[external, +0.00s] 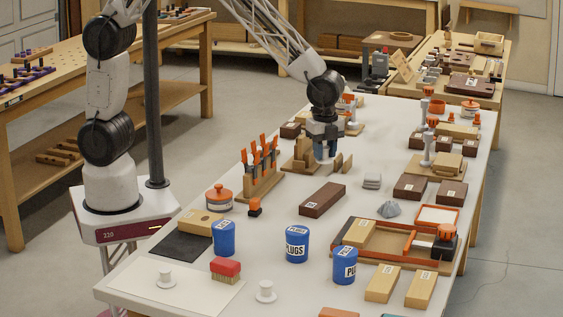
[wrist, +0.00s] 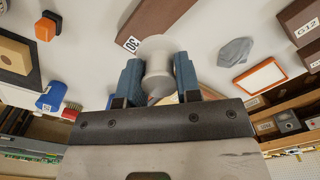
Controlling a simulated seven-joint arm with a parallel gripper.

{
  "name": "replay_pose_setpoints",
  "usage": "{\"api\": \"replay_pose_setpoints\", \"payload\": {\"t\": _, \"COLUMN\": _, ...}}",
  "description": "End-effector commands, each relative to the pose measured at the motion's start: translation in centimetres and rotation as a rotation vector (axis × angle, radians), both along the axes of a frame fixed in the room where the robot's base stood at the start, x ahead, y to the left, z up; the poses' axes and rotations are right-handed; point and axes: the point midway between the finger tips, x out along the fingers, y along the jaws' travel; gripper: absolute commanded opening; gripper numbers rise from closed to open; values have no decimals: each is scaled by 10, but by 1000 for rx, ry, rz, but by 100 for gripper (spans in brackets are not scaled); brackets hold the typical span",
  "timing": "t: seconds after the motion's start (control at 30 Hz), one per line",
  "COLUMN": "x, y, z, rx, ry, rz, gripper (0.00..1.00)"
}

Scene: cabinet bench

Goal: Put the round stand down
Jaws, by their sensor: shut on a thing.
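My gripper (external: 324,148) is over the middle of the white bench, pointing down. In the wrist view its two blue fingers (wrist: 158,85) are shut on a white round stand (wrist: 157,65), a spool-like piece with a wide disc end. In the external view the held stand is mostly hidden by the fingers, and I cannot tell whether it touches the bench. Two similar white round stands stand upright at the front left, one on the white sheet (external: 164,277) and one at its right edge (external: 265,292).
An orange-handled tool rack (external: 262,188) stands left of my gripper. A dark brown block (external: 322,200) lies in front, and a grey stack (external: 372,181) is to the right. Blue tubs (external: 297,246) stand nearer the front. Bare bench shows between them.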

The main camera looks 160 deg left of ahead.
Motion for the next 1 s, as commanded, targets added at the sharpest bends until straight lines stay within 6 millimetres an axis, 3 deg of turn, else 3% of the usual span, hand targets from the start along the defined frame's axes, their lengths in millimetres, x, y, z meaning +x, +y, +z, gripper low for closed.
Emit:
{"api": "replay_pose_setpoints", "payload": {"t": 0.27, "x": 0, "y": 0, "z": -3, "rx": -1, "ry": 0, "rz": 0, "gripper": 10}}
{"api": "replay_pose_setpoints", "payload": {"t": 0.7, "x": 0, "y": 0, "z": -54, "rx": -1, "ry": 0, "rz": 0, "gripper": 10}}
{"api": "replay_pose_setpoints", "payload": {"t": 1.0, "x": 1, "y": 0, "z": -63, "rx": 0, "ry": 0, "rz": 0, "gripper": 10}}
